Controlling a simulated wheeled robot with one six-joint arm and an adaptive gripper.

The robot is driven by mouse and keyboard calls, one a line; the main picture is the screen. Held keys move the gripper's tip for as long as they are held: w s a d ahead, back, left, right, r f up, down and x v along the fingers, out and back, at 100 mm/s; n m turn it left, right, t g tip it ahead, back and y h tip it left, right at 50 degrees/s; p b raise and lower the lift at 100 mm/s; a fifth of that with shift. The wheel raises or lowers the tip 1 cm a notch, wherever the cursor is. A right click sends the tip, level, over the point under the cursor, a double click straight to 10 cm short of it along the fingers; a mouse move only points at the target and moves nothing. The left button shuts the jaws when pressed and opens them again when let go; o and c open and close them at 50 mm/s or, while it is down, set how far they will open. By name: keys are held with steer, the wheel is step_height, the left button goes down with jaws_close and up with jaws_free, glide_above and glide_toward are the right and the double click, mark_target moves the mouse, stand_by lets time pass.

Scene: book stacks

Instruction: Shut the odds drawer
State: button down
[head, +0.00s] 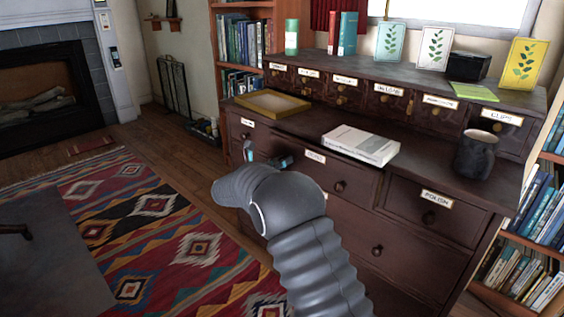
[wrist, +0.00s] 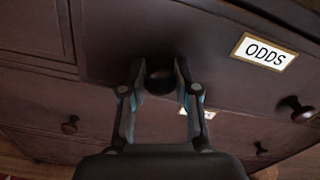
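The odds drawer (wrist: 225,75) has a dark wood front with a framed "ODDS" label (wrist: 265,52) in the wrist view. It appears to be the middle upper drawer of the dresser in the head view (head: 309,172). A round dark knob (wrist: 160,79) on its front lies between the fingertips of my gripper (wrist: 160,68), which appear closed in against its sides. A second knob (wrist: 296,108) shows to the right. In the head view my gripper (head: 266,158) is at the drawer's left part, and my arm hides some of the front. How far the drawer stands out is unclear.
On the dresser top are a white book (head: 360,145), a shallow yellow tray (head: 271,104) and a dark mug (head: 475,155). A patterned rug (head: 150,215) covers the floor at left.

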steer(key=shift+p+x, duration=0.45)
steer(key=shift+x, duration=1.55)
steer(key=c, duration=1.2)
jaws_free()
steer(key=shift+r, duration=0.15)
steer(key=shift+c, duration=0.2)
steer(key=o, duration=0.4)
steer(key=shift+w+d, duration=0.1)
steer(key=shift+d, duration=0.1)
steer(key=shift+a, duration=0.2)
steer(key=v, duration=1.2)
